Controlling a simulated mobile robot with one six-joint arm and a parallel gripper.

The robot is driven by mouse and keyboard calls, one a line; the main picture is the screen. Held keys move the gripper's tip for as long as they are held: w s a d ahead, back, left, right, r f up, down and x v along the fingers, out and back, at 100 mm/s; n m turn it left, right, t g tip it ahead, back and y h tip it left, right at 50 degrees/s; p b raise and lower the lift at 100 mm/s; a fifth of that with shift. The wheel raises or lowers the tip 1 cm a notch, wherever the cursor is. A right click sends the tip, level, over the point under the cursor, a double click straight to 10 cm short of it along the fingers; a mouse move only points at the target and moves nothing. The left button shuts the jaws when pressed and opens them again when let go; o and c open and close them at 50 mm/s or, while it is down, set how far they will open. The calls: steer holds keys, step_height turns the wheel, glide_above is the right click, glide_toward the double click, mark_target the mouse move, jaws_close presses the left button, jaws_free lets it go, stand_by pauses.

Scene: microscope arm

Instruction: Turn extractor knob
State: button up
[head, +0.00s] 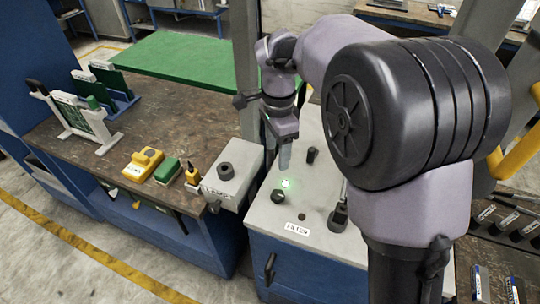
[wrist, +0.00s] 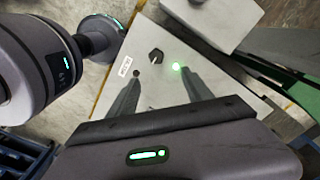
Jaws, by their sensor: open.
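A black knob (head: 278,196) sits on the pale top of a cabinet (head: 262,221), beside a lit green lamp (head: 285,183) and behind a label that seems to read FILTER (head: 298,229). I take it as the extractor knob, though no label says so. The knob (wrist: 155,57) also shows in the wrist view, with the green lamp (wrist: 176,66) at its right. My gripper (head: 284,160) points down above the cabinet top, apart from the knob. In the wrist view my gripper (wrist: 160,86) has its two fingers spread, nothing between them; the knob lies beyond the tips.
A grey box with a dark knob (head: 225,172) stands left of the cabinet. Another black control (head: 312,154) and an upright lever (head: 340,211) are on the cabinet top. The workbench (head: 75,150) holds yellow and green items and a rack.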

steer(key=b, duration=0.2)
glide_above(278, 194)
step_height(278, 194, down, 5)
step_height(278, 194, down, 12)
steer(key=b, duration=0.2)
steer(key=shift+r+b, duration=0.25)
steer(key=shift+b, duration=0.05)
steer(key=shift+r, duration=0.1)
jaws_close()
